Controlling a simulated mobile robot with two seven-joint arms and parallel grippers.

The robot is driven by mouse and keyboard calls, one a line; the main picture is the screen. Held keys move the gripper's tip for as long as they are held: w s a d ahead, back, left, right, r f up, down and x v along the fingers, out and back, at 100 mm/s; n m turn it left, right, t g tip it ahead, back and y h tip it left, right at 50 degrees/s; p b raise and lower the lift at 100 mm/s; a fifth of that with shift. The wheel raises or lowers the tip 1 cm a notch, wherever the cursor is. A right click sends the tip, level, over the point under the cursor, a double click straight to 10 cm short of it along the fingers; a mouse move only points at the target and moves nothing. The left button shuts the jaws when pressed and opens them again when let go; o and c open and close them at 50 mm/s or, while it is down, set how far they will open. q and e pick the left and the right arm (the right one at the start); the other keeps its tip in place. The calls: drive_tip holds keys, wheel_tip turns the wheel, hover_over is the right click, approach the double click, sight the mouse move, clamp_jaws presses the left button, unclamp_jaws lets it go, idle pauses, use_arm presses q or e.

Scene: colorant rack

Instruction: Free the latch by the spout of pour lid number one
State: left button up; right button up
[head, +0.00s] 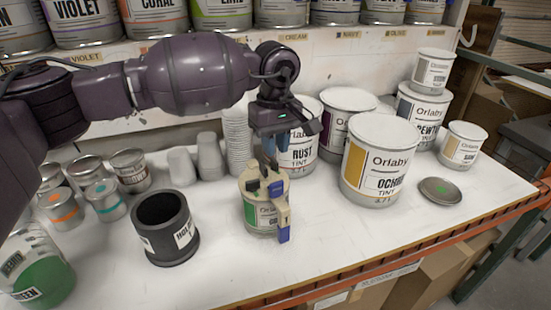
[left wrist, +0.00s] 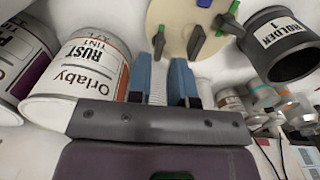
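A cream pour lid (head: 262,184) sits on a small can with a green label (head: 259,215) near the middle of the table. I cannot read a number on the lid. Dark green and black latch pieces stand up from its top, and a blue piece (head: 284,235) shows at its front right. The lid also shows in the left wrist view (left wrist: 176,18), with blue, green and dark pieces around it. My left gripper (head: 269,163) is just above the lid's far side, pointing down. Its blue fingers (left wrist: 160,62) are apart with nothing between them. My right gripper is out of view.
A black holder (head: 165,228) stands left of the can. The RUST can (head: 303,155) and OCHRE can (head: 378,160) stand behind and right. Stacked cups (head: 239,140) and small colorant tins (head: 106,200) are at the left. A loose round lid (head: 440,191) lies at the right. The front right table is clear.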

sight(276, 161)
use_arm(q)
drive_tip(key=shift+f, duration=2.1)
